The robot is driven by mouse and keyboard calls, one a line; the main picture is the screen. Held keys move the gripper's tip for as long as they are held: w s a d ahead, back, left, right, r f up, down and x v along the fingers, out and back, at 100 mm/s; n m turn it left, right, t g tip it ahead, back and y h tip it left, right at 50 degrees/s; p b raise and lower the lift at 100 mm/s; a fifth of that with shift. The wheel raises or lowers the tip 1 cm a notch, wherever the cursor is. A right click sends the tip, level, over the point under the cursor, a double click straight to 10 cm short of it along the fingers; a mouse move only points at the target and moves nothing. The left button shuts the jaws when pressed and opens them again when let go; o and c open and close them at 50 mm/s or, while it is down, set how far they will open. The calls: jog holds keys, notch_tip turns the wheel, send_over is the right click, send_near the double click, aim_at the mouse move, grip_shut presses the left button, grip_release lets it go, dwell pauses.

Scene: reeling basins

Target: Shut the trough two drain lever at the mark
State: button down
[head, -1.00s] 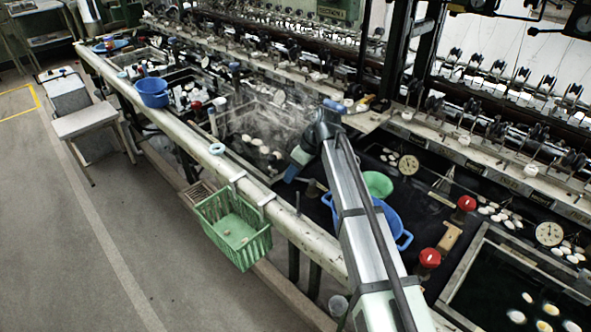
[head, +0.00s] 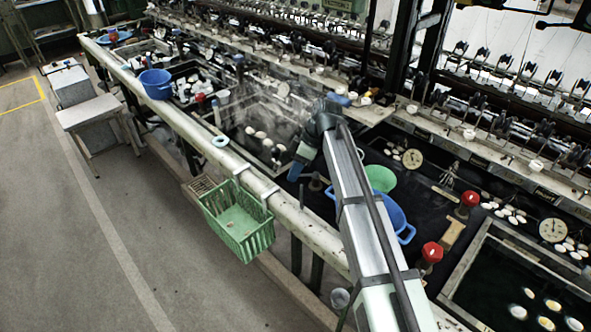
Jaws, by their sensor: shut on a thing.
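My arm reaches from the bottom right over the row of dark water troughs. My gripper (head: 294,176) points down at a trough's front side, beside the steaming basin. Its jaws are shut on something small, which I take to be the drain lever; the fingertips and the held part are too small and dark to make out. A short dark fitting (head: 315,183) stands just right of the gripper, and a thin upright peg (head: 301,196) stands on the front rail below it. I cannot make out the mark or any trough number.
A blue basin (head: 397,217) and a green bowl (head: 381,177) sit right of my gripper, partly behind my arm. Red knobs (head: 469,198) (head: 431,252) stand farther right. A green basket (head: 238,225) hangs on the front rail (head: 172,118).

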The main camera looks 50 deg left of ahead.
jog(key=c, duration=0.9)
grip_release()
jog(key=shift+o, duration=0.2)
jog(key=v, duration=1.3)
jog(key=shift+r, duration=0.35)
jog(key=shift+w+d, duration=0.1)
jog(key=shift+w, duration=0.05)
